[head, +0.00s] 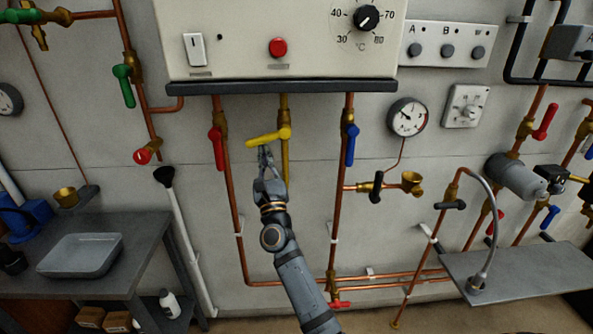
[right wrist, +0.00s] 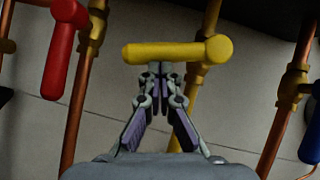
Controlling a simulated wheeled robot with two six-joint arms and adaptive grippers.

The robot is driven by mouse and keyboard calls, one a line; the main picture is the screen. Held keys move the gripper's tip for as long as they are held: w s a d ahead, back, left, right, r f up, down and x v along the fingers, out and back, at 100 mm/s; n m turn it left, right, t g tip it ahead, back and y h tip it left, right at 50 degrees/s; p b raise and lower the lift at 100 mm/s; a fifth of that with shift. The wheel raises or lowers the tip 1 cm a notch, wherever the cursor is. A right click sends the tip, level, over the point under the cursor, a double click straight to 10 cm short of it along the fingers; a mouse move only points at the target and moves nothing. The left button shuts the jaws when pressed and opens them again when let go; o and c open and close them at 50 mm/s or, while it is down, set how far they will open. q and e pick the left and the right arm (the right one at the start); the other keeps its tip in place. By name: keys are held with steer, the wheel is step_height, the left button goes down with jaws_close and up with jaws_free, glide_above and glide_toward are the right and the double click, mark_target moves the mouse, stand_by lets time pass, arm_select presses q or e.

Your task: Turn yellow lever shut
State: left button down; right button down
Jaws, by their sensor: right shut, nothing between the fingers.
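The yellow lever (head: 268,137) sits on the yellow pipe (head: 284,105) under the white boiler. It points left and lies nearly level, across the pipe, tipped slightly down at its free end. In the right wrist view the yellow lever (right wrist: 170,53) runs across the picture, with its pivot at the right. My right gripper (head: 264,150) is shut and empty, just below the lever's handle. In the right wrist view its fingertips (right wrist: 160,70) meet right at the lever's lower edge; I cannot tell whether they touch it. My left gripper is not in view.
A red lever (head: 216,148) hangs down on the copper pipe to the left. A blue lever (head: 351,145) hangs down on the pipe to the right. The boiler (head: 240,45) is above. A gauge (head: 407,117) and a black-handled tap (head: 376,187) are further right.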

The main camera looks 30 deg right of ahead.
steer(key=shift+w+a+r+m+g+h+b, duration=0.15)
steer(key=shift+a+r+m+h+b, duration=0.1)
steer(key=shift+r+m+h, duration=0.4)
steer(key=shift+w+a+r+m+g+h+b, duration=0.15)
steer(key=shift+a+r+m+h, duration=0.15)
steer(key=shift+m, duration=0.55)
steer(key=shift+f, duration=0.15)
